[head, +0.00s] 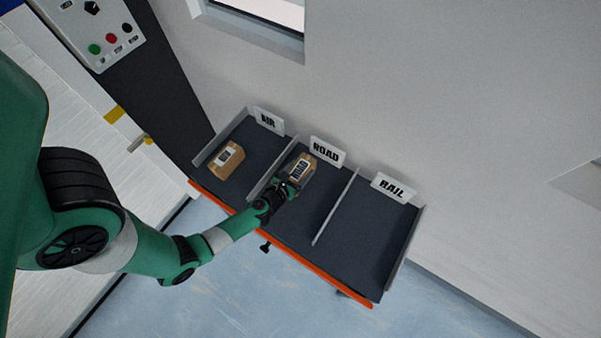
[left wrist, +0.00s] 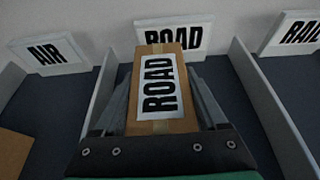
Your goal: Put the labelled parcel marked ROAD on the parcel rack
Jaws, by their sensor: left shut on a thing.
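The brown parcel labelled ROAD (head: 301,172) is in the middle section of the parcel rack (head: 376,250), below the ROAD sign (head: 327,151). My left gripper (head: 284,187) is shut on this parcel. In the left wrist view the parcel (left wrist: 159,125) stands between the two fingers, its ROAD label facing the camera, with the ROAD sign (left wrist: 174,32) behind it. Whether the parcel touches the rack floor cannot be told. My right gripper is in neither view.
Another labelled brown parcel (head: 226,160) lies in the section under the AIR sign (head: 269,120). The section under the RAIL sign (head: 394,187) is empty. Thin grey dividers (head: 336,205) separate the sections, and an orange edge (head: 327,279) runs along the rack's front.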

